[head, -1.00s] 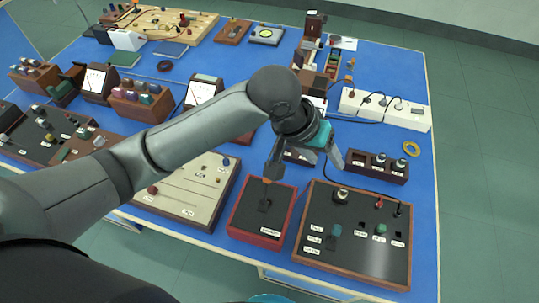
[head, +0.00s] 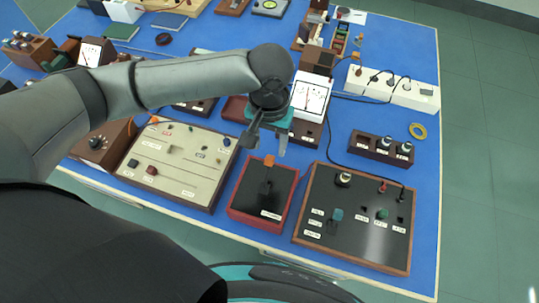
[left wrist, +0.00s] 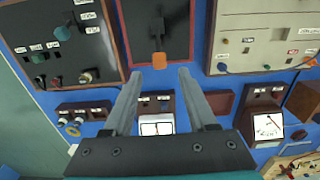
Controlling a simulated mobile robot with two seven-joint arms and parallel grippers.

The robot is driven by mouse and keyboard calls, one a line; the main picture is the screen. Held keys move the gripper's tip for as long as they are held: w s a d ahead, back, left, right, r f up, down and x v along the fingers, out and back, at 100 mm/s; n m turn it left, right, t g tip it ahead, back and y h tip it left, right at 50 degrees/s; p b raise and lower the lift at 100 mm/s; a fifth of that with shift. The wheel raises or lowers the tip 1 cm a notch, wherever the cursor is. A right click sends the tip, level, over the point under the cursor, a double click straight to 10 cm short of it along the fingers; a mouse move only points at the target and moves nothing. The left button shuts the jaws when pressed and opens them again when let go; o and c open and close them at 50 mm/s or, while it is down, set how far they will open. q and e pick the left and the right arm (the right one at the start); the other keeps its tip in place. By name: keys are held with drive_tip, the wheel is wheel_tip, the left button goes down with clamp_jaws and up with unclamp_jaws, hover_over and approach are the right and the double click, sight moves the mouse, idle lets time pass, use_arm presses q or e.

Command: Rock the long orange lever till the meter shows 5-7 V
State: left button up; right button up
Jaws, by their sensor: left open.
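The lever with an orange tip (head: 269,161) stands up from the black panel of a red-edged box (head: 246,205). Its orange tip (left wrist: 159,60) also shows in the left wrist view, just beyond and between my fingertips. My left gripper (head: 266,146) is open and empty, close to the tip on its far side in the head view; I cannot tell whether it touches. A white-faced meter (head: 312,92) stands behind the gripper. Its reading is too small to tell. My right gripper is not in view.
A black panel with knobs (head: 355,218) sits right of the red box, and a beige panel (head: 180,160) sits left. A dark block with round terminals (head: 381,147) and a white power strip (head: 395,88) lie behind right. Blue bench shows between them.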

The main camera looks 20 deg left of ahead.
sight(269, 158)
use_arm(q)
wheel_tip(269, 158, down, 6)
drive_tip(key=shift+b, duration=0.35)
drive_tip(key=shift+c, duration=0.3)
clamp_jaws()
idle(1.0)
